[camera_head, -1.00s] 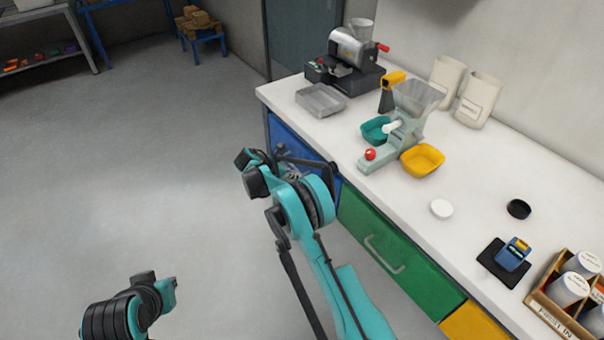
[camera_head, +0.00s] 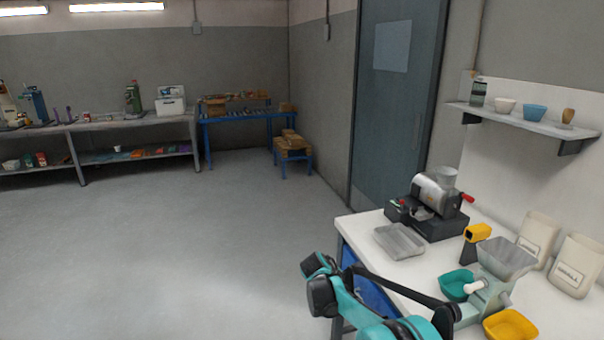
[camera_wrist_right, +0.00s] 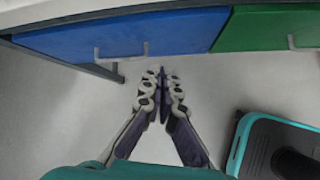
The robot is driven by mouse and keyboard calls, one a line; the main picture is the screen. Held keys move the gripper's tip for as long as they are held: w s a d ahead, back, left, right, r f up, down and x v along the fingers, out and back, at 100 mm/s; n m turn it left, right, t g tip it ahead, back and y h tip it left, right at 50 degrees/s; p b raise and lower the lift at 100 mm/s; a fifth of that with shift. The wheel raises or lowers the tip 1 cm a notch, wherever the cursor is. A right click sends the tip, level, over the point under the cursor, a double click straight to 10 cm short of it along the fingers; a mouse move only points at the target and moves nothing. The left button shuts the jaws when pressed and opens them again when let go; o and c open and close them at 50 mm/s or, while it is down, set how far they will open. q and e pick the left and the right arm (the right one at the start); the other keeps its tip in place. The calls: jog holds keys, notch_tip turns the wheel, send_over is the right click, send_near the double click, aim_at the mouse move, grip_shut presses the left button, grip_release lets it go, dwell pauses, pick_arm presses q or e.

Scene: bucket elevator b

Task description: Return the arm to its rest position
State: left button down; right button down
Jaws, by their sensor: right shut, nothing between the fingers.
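My right arm (camera_head: 345,304) shows at the bottom of the head view, in front of the worktable's near left corner. Its fingers cannot be made out there. In the right wrist view my right gripper (camera_wrist_right: 163,74) is shut and empty, its fingertips together. It is over bare grey floor, in front of the blue drawer (camera_wrist_right: 130,38) and apart from it. My left arm and left gripper are outside the head view.
The white worktable (camera_head: 362,230) carries a grinder (camera_head: 437,196), a metal tray (camera_head: 399,241), a hand mill (camera_head: 493,280), a green bowl (camera_head: 456,284) and a yellow bowl (camera_head: 511,325). A green drawer (camera_wrist_right: 265,26) adjoins the blue one. Open floor (camera_head: 190,240) lies to the left.

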jog(key=s+d+r+m+t+y, duration=0.1)
jog(key=s+r+m+y, duration=0.1)
jog(key=s+r+m, duration=0.5)
jog(key=s+d+r+m+y, duration=0.15)
jog(key=s+r, duration=0.35)
jog(key=s, duration=0.6)
jog(key=s+a+f+m+t+y, duration=0.1)
jog(key=s+m, duration=0.4)
jog(key=s, duration=0.3)
jog(key=s+a+f+m+t+y, duration=0.1)
jog(key=s+m, duration=0.3)
jog(key=s, duration=0.5)
jog(key=shift+s+a+f+m+t+y, duration=0.15)
jog(key=shift+a+f+m+t+y, duration=0.2)
jog(key=shift+t+y, duration=0.25)
